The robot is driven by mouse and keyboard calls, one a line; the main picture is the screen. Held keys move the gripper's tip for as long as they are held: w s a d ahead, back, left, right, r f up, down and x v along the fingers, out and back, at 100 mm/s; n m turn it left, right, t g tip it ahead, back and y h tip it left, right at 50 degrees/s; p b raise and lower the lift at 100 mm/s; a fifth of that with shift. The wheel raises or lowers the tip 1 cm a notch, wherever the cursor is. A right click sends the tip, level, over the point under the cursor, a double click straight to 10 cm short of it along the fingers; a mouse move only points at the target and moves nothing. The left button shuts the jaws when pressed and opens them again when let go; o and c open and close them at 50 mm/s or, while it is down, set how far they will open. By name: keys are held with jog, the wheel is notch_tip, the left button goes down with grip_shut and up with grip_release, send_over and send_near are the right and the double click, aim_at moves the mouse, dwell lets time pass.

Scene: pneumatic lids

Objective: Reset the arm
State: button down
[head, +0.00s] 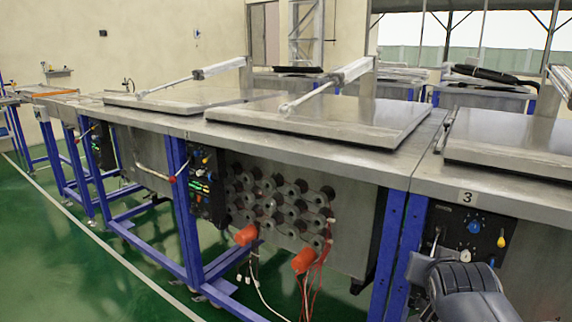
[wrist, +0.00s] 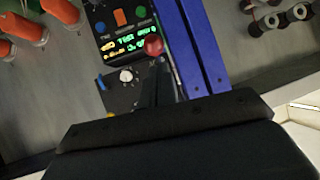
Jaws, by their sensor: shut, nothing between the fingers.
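My gripper (wrist: 158,66) is shut and empty in the wrist view, its dark fingers pointing up at a control panel (wrist: 118,28). A round red knob (wrist: 153,45) on that panel appears just beyond the fingertips; I cannot tell whether they touch it. In the head view, part of my dark arm (head: 466,286) shows at the lower right, in front of the station marked 3.
Blue posts (wrist: 198,50) stand just right of the panel in the wrist view, and orange plugs (wrist: 28,28) are at upper left. In the head view, a black panel (head: 468,232) is close to my arm. Open green floor (head: 60,260) lies at left.

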notch_tip(320, 180, up, 9)
jog(key=w+d+g+y+p, duration=0.1)
jog(key=g+p, duration=0.4)
jog(key=p, duration=1.5)
jog(key=shift+w+d+f+m+g+y+p, duration=0.2)
jog(key=shift+w+d+m+g+y+p, duration=0.15)
jog(key=shift+w+y, duration=0.7)
jog(key=shift+s, duration=0.2)
